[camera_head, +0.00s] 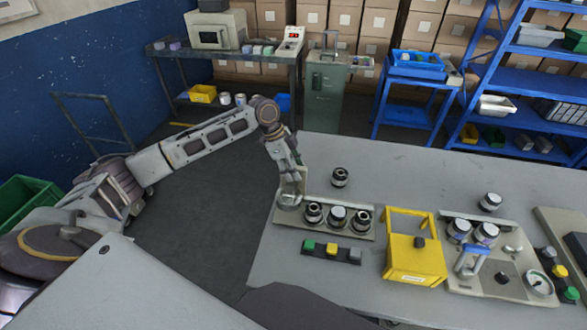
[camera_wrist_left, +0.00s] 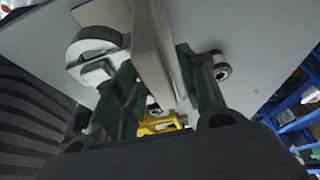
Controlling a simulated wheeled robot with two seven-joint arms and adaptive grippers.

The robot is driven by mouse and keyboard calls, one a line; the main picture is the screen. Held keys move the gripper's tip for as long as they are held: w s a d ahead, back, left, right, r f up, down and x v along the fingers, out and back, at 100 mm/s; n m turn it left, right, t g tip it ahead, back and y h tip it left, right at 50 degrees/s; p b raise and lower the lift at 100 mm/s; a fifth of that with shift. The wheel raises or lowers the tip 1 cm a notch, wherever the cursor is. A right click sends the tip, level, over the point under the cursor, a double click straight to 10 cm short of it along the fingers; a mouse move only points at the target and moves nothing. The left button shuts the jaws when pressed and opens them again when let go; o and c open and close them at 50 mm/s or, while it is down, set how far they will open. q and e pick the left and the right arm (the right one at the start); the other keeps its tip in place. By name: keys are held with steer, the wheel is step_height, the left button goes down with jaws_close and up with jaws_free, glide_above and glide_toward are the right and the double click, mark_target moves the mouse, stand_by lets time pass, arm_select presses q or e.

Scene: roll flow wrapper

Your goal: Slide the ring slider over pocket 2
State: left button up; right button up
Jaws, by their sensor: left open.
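A long tray (camera_head: 345,236) lies near the table's left edge, with several round black-and-silver parts in a row on it. A grey round metal piece, apparently the ring slider (camera_head: 290,201), is at the tray's left end. In the left wrist view a metal ring (camera_wrist_left: 92,52) shows at upper left beside a flat upright plate (camera_wrist_left: 153,50). My left gripper (camera_head: 291,176) is over the tray's left end, open, with its fingers on either side of the plate. I cannot tell whether they touch it. Pocket 2's number is not readable. My right gripper is not in view.
A loose round part (camera_head: 340,177) stands behind the tray. A button strip (camera_head: 331,251) lies in front of it. A yellow box with a handle (camera_head: 415,262) and a panel with a gauge (camera_head: 505,270) are to the right. The table's back stretch is clear.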

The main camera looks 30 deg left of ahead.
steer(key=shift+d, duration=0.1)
arm_select(q)
steer(key=shift+c, duration=0.3)
jaws_close()
steer(key=shift+d, duration=0.15)
steer(key=shift+w+d+r+p, duration=0.1)
steer(key=shift+w+d+p, duration=0.05)
steer(key=shift+d+p, duration=0.35)
steer(key=w+d+p, duration=0.4)
steer(key=d+p, duration=0.1)
steer(key=d, duration=0.9)
steer(key=shift+d, duration=0.4)
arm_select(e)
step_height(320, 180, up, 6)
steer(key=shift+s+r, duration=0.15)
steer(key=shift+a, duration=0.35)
